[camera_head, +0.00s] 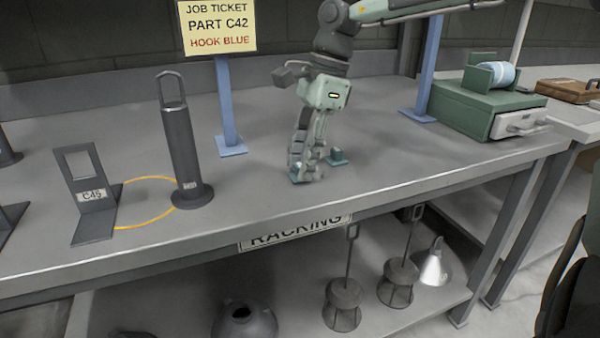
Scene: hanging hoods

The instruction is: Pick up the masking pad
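My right gripper (306,172) comes down from the upper right and points at the bench top, its fingertips close to the surface. A small teal piece (337,157) with a flat foot and a short upright part stands just right of the fingers. It may be the masking pad; I cannot be sure. More teal shows at the fingertips, either part of the same thing or finger padding. The fingers overlap in this view, so their opening and any hold between them are hidden. My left gripper is not in view.
Left on the bench (270,200) stand a dark cylinder with a loop handle (182,140), an orange ring (147,180) and a C45 bracket (95,200). A blue post (226,105) holds the job ticket (217,27). A green drawer box (480,105) stands right.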

